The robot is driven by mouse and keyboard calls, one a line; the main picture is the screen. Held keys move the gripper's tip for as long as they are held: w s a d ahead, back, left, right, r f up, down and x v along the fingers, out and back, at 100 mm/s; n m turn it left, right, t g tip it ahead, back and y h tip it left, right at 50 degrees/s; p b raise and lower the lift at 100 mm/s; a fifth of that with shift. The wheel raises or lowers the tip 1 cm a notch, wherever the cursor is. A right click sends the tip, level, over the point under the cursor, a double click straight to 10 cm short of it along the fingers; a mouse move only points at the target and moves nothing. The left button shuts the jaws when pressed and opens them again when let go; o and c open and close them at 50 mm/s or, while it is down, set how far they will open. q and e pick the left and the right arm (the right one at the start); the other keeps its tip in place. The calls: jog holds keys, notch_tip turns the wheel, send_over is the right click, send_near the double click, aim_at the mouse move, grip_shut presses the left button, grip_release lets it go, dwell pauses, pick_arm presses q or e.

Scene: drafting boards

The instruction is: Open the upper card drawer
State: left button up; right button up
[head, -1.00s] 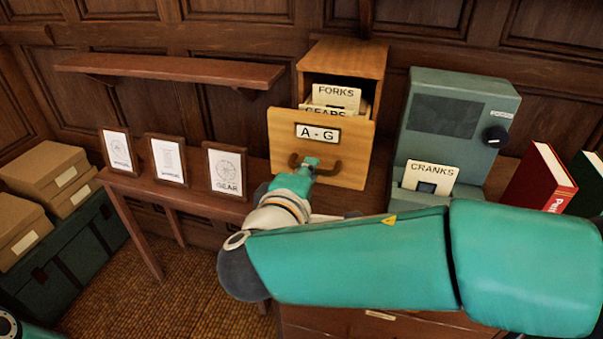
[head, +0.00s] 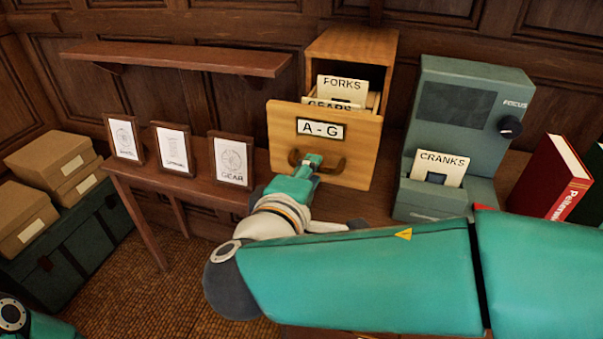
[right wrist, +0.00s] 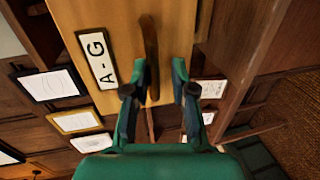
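The upper card drawer (head: 283,126), labelled A - G, stands pulled out of its wooden cabinet (head: 352,43). Cards marked FORKS (head: 342,83) and GEARS show inside it. Its dark curved handle (head: 336,166) is on the front and also shows in the right wrist view (right wrist: 149,40). My right gripper (head: 311,162) is at the handle. In the right wrist view its two fingers (right wrist: 160,68) are apart, with the handle closer to the left finger; contact is unclear. My left gripper is out of view.
A teal-grey viewer (head: 455,95) with a CRANKS card stands right of the cabinet, then a red book (head: 550,178). Three framed pictures (head: 172,150) stand left on the table. A wall shelf (head: 175,57) is above them. Boxes (head: 52,160) sit on a dark trunk at far left.

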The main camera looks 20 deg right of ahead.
jog(key=shift+a+r, duration=0.1)
jog(key=v, duration=1.2)
dwell(0.4)
